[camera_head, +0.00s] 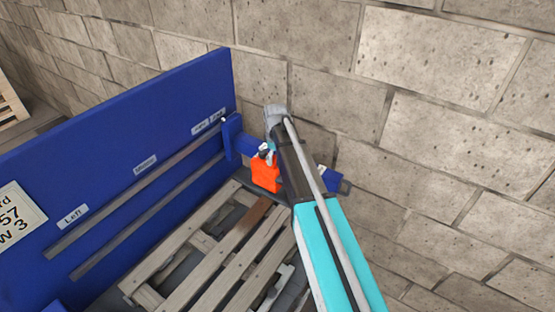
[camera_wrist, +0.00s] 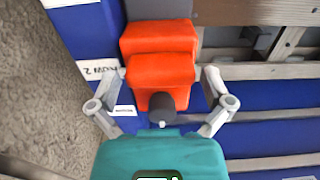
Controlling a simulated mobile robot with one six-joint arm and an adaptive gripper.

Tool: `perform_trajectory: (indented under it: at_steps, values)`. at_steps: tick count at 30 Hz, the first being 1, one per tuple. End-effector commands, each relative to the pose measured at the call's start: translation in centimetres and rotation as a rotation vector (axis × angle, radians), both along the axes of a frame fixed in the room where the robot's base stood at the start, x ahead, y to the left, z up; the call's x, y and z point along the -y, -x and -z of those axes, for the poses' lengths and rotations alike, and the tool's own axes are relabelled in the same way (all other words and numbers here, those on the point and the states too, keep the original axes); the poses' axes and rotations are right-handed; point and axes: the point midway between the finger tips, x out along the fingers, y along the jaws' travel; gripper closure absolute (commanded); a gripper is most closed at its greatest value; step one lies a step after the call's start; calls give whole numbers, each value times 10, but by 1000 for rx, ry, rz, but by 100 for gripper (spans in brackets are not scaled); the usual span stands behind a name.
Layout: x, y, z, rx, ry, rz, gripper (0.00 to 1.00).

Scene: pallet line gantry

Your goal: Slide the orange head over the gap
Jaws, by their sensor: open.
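The orange head (camera_head: 266,173) sits on a blue beam at the right end of the blue panel, above the pallet's far right part. It also shows in the wrist view (camera_wrist: 160,68) as a stepped block with a dark round knob (camera_wrist: 162,107) on its near side. My gripper (camera_head: 267,151) is at the head, partly hidden behind my arm in the head view. In the wrist view my gripper (camera_wrist: 162,80) is open, with one finger on each side of the orange head and the knob between them. I cannot tell whether the fingers touch the head.
The wooden pallet (camera_head: 205,275) has pale slats with dark openings between them and one brown board (camera_head: 249,216). The blue panel (camera_head: 110,140) carries labels "Left" (camera_head: 73,215) and "Middle" (camera_head: 145,164), and long rails. A block wall (camera_head: 440,90) stands close behind and to the right.

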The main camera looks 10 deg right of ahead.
Motion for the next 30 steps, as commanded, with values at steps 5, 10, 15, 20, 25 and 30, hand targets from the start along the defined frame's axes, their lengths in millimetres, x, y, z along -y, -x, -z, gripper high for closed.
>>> perform_trajectory:
  at_steps: [5,10,15,20,25,30]
  values:
    - [0,0,0,0,0,0,0]
    - [0,0,0,0,0,0,17]
    - [0,0,0,0,0,0,48]
    - [0,0,0,0,0,0,76]
    - [-5,-6,0,0,0,-1,76]
    - [-25,-29,0,1,0,-2,76]
